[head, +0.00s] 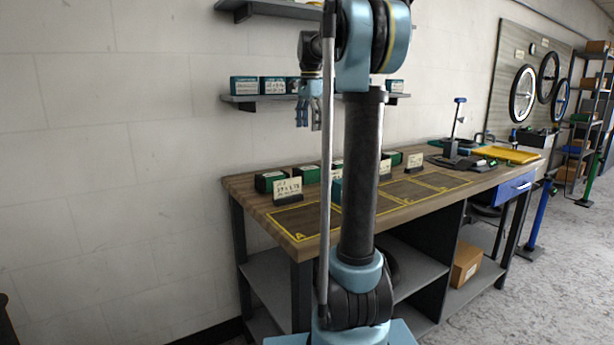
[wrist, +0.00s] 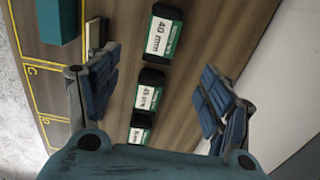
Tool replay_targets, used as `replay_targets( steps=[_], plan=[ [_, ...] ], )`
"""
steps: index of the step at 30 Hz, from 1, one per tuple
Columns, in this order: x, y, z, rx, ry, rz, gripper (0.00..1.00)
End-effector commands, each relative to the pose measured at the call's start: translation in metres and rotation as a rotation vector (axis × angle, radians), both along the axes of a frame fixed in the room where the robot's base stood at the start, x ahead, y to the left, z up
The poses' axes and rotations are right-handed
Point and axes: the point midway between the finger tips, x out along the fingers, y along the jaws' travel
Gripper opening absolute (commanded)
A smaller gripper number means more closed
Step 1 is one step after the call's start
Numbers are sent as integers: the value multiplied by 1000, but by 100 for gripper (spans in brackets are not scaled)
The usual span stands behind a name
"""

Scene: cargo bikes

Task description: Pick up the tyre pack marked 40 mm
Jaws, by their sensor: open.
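The tyre pack marked 40 mm (wrist: 163,35) is a black and green pack with a white label, lying on the wooden bench near the top of the wrist view. Below it in that view lies a similar pack (wrist: 149,92), whose label looks like 45 mm, and a third pack (wrist: 140,128) with a label too small to read. My gripper (wrist: 157,90) is open and empty, its fingers either side of the middle pack in the picture. In the head view my gripper (head: 308,110) hangs above the bench, pointing down. I cannot tell there which pack is the 40 mm one.
The bench (head: 240,190) has yellow-outlined marked areas and small signs (head: 287,190) in front of the packs. A teal box (wrist: 58,20) stands on it. A wall shelf (head: 262,102) with several teal boxes is behind my gripper. A yellow tray (head: 508,155) lies far right.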

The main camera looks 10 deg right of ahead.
Motion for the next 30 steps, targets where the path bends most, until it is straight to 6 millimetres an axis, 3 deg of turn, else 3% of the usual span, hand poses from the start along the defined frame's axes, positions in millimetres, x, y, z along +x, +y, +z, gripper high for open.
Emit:
replay_targets(
  steps=[5, 21, 30],
  plan=[
    [3, -1, -17, 1, 1, -9, 73],
    [2, -4, -106, 0, 1, -11, 73],
    [2, -3, -126, 0, 1, -11, 73]
  ],
)
